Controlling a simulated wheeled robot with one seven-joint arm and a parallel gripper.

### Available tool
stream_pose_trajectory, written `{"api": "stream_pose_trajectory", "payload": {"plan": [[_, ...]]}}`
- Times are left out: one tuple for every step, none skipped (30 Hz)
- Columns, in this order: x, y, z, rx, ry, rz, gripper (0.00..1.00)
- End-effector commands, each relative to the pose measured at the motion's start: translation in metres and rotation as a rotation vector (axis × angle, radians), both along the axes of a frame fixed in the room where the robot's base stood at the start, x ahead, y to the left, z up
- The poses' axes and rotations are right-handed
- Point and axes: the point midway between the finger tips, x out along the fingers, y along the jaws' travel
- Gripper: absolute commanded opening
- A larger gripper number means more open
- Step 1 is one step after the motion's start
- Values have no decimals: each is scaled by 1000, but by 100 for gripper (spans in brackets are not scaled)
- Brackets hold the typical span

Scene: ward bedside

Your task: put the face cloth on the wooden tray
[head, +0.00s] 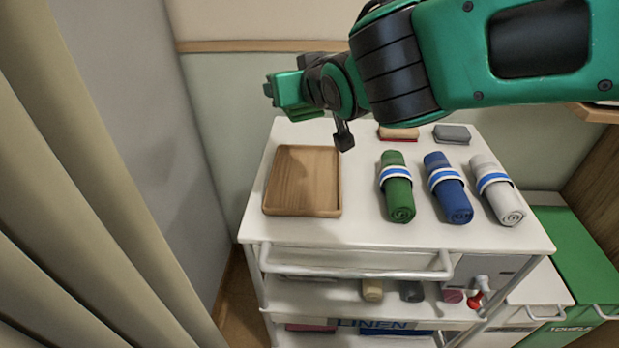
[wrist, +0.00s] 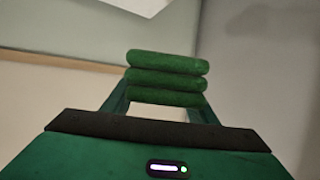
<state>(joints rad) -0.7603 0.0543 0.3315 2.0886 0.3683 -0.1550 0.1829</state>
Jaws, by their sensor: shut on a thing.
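The face cloth (wrist: 167,78), green and folded in stacked layers, is between the fingers of my gripper (wrist: 166,96) in the wrist view. My gripper is shut on it. In the head view my gripper (head: 288,93) is in the air above the back left of the cart, beyond and above the wooden tray. I cannot clearly tell cloth from green gripper there. The wooden tray (head: 303,180) lies flat on the left of the white cart top and is empty.
On the cart top (head: 350,225), rolled green (head: 398,195), blue (head: 450,195) and white (head: 498,195) towels lie right of the tray. Tan (head: 398,132) and grey (head: 452,134) folded items lie behind. A curtain (head: 90,180) hangs at left. A green-lidded bin (head: 585,245) stands right.

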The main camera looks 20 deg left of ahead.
Motion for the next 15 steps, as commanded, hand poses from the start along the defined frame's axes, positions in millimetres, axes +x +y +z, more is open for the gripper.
{"api": "stream_pose_trajectory", "payload": {"plan": [[-15, 3, -18, -7, 2, -6, 31], [-20, 3, -26, -7, 2, -15, 31], [-28, 2, -36, -7, 1, -27, 31], [-34, 2, -43, -7, 1, -35, 31], [-40, 1, -50, -6, 0, -42, 31], [-48, -1, -58, -6, 0, -51, 31], [-53, -2, -63, -5, 0, -56, 31], [-59, -3, -68, -4, -1, -60, 31], [-65, -5, -74, -5, 0, -66, 31], [-69, -7, -78, -4, 0, -70, 31], [-73, -8, -80, -3, 0, -71, 31], [-78, -9, -84, -2, -1, -73, 31], [-81, -10, -86, -2, -1, -74, 31], [-84, -11, -87, -1, -1, -75, 31], [-87, -12, -89, 0, 0, -74, 31]]}}
